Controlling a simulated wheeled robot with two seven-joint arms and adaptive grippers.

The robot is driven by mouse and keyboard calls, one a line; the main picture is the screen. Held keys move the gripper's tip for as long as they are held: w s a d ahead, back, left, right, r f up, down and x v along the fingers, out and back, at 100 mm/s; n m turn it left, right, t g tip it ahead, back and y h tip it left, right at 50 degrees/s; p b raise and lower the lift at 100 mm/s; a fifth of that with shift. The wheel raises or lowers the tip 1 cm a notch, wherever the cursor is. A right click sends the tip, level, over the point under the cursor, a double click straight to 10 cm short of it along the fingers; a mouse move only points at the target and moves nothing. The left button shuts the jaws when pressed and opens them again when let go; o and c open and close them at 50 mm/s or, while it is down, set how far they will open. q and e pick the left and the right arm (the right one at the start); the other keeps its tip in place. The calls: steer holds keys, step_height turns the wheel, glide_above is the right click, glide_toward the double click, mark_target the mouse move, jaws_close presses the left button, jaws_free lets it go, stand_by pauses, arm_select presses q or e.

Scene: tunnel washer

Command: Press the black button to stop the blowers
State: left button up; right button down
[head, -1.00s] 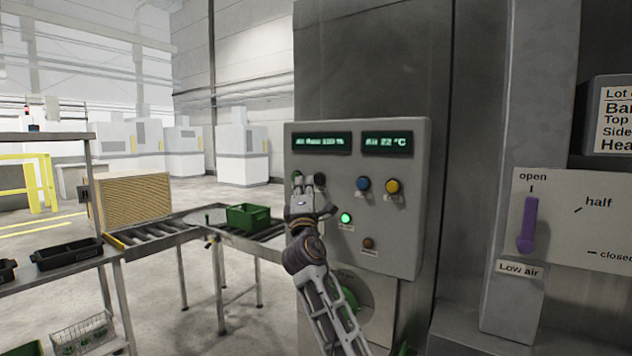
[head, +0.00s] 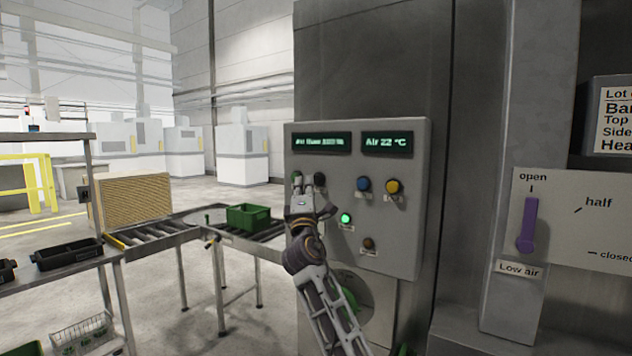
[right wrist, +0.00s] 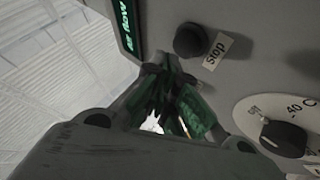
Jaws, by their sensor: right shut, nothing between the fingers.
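The black button (head: 320,180) is on the upper left of the grey control panel (head: 412,240). In the right wrist view the black button (right wrist: 192,40) stands out from the panel beside a "stop" label (right wrist: 218,50). My right gripper (head: 299,184) is shut and empty, just left of and slightly below the black button in the head view. In the right wrist view its fingertips (right wrist: 168,64) are below and left of the button, with a small gap visible. A green button (head: 297,176) is partly hidden behind the fingers. My left gripper is not in view.
The panel also has a blue button (head: 363,184), a yellow button (head: 393,186), a lit green lamp (head: 346,218) and a dark amber lamp (head: 368,243). A temperature dial (right wrist: 283,138) shows near the gripper in the wrist view. A roller conveyor (head: 160,232) stands left.

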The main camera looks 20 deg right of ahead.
steer(key=shift+w+d, duration=0.6)
steer(key=shift+d, duration=0.15)
stand_by(2.0)
steer(key=shift+s+a, duration=0.1)
stand_by(0.3)
steer(key=shift+s+a, duration=0.5)
steer(key=shift+a, duration=0.1)
stand_by(0.3)
steer(key=shift+s+a, duration=0.8)
steer(key=shift+a, duration=0.2)
steer(key=shift+s+a, duration=0.75)
steer(key=shift+a, duration=0.25)
